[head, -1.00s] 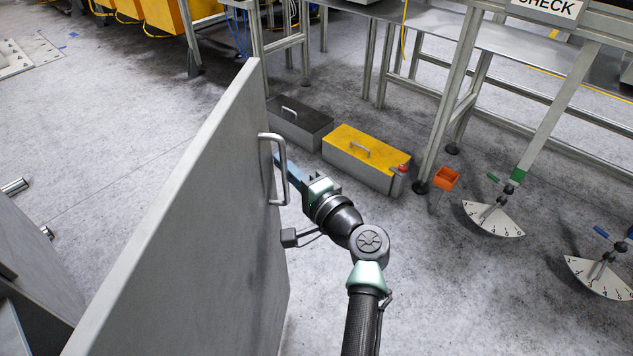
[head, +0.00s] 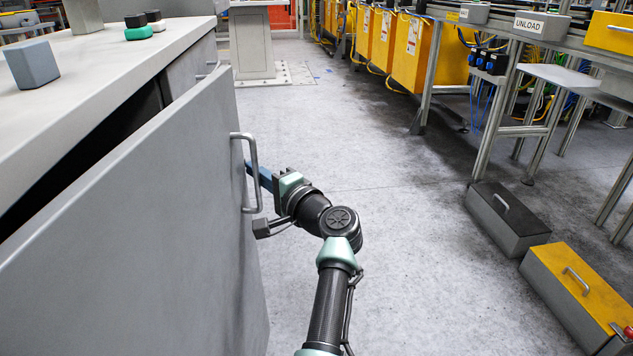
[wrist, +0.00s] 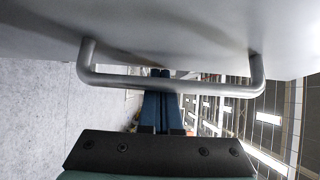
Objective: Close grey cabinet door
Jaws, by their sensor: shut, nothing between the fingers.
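The grey cabinet door (head: 150,225) stands partly open in the head view, with a dark gap between it and the cabinet (head: 100,75). Its bar handle (head: 254,172) is on the outer face near the free edge; the handle (wrist: 170,86) also spans the wrist view. My gripper (head: 256,176) is at the handle, its blue fingers pressed together and reaching toward the door face. In the wrist view the shut fingers (wrist: 160,100) pass by the middle of the bar, with nothing between them. Whether the fingertips touch the door or bar I cannot tell.
Small blocks, including a grey one (head: 32,64), sit on the cabinet top. A dark toolbox (head: 508,215) and a yellow toolbox (head: 575,290) stand on the floor at right. A metal workbench frame (head: 510,90) is behind them. The floor between is clear.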

